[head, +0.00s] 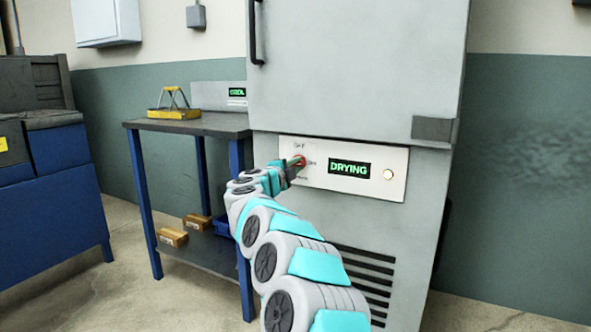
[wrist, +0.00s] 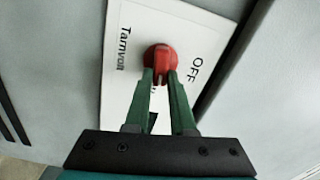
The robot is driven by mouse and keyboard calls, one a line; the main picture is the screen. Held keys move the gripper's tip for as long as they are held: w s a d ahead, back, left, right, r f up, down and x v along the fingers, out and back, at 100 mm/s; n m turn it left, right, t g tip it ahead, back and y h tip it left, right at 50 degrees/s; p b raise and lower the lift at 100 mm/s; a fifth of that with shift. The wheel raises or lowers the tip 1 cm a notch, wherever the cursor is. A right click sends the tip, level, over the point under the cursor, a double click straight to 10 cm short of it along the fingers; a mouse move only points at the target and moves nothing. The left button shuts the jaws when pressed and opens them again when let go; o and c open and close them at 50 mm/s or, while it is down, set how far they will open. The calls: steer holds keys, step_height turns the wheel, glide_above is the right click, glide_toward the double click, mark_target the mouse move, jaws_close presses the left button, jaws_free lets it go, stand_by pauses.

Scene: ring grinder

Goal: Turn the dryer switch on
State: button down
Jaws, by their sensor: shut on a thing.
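The dryer is a tall grey cabinet (head: 350,75) with a pale control panel (head: 390,192) low on its front. A red rotary switch (head: 299,161) sits at the panel's left end, near OFF and ON marks. A lit display (head: 348,169) reads DRYING in green. In the wrist view the red switch knob (wrist: 159,58) is held between the two green fingertips of my gripper (wrist: 160,76). The gripper is shut on the knob. In the head view my gripper (head: 291,170) reaches the switch and partly hides the lettering around it.
A round yellowish light (head: 388,174) is at the panel's right. A dark-topped bench (head: 195,124) with blue legs stands left of the dryer, carrying a yellow tray (head: 174,113); boxes (head: 172,237) lie on its shelf. A display (head: 237,92) behind reads COOL. A blue cabinet (head: 50,200) stands far left.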

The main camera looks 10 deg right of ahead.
steer(key=shift+f+m+b, duration=0.2)
steer(key=shift+m+b, duration=0.2)
steer(key=shift+m, duration=0.7)
steer(key=c, duration=0.8)
jaws_free()
steer(key=shift+o, duration=0.2)
steer(key=v, duration=0.7)
steer(key=shift+s+a+b, duration=0.2)
steer(key=shift+s+b, duration=0.1)
steer(key=shift+s, duration=0.05)
